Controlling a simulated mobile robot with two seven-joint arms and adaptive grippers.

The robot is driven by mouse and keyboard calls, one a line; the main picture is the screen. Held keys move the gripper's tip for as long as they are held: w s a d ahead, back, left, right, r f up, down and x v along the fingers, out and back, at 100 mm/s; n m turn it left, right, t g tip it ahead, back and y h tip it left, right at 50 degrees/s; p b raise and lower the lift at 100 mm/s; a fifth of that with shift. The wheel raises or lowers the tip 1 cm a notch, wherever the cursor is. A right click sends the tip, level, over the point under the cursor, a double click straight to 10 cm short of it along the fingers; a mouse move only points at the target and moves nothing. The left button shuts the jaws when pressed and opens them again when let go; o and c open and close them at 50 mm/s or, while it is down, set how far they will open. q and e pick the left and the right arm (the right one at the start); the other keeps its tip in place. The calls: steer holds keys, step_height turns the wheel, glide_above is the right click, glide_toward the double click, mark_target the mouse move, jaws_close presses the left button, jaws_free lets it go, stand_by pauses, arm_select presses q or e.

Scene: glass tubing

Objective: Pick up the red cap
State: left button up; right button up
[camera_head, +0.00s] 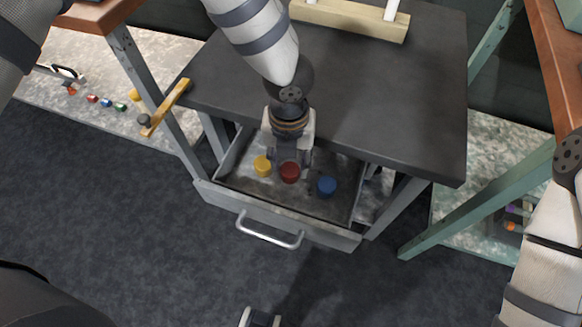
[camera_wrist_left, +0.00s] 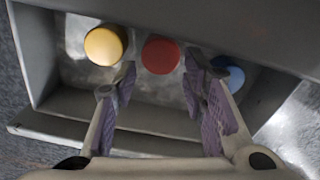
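The red cap (camera_head: 289,172) lies in the open drawer (camera_head: 275,218), between the yellow cap (camera_head: 262,166) and the blue cap (camera_head: 326,186). My left gripper (camera_head: 290,163) reaches down over the drawer, right at the red cap. In the left wrist view the red cap (camera_wrist_left: 160,55) lies just beyond the open fingertips (camera_wrist_left: 161,82), roughly centred between them, and nothing is held. The yellow cap (camera_wrist_left: 104,45) is to the left, and the blue cap (camera_wrist_left: 229,78) is partly hidden behind the right finger.
The drawer hangs under a dark table (camera_head: 400,100), whose front edge is close behind my left gripper. The drawer has a metal handle (camera_head: 270,234). A wooden block (camera_head: 350,20) is on the table. A shelf with small coloured items (camera_head: 92,98) is at left.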

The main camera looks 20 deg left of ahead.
mark_target(290, 170)
arm_select(q)
step_height(290, 170, down, 4)
steer(key=shift+w+f, duration=0.1)
steer(key=shift+w, duration=0.05)
steer(key=c, duration=0.5)
arm_select(e)
steer(key=shift+s+f, duration=0.15)
steer(key=shift+f, duration=0.1)
arm_select(q)
step_height(290, 170, up, 3)
steer(key=shift+w, duration=0.15)
steer(key=s+d+r+p, duration=0.3)
steer(key=s+r, duration=0.7)
steer(key=s, duration=0.3)
steer(key=shift+s+d+r, duration=0.15)
steer(key=shift+s+d, duration=0.15)
steer(key=shift+s, duration=0.05)
arm_select(e)
steer(key=w+r+t, duration=0.1)
steer(key=w+r, duration=0.3)
steer(key=shift+w+r+t, duration=0.15)
steer(key=shift+r+t, duration=0.1)
steer(key=shift+t, duration=0.05)
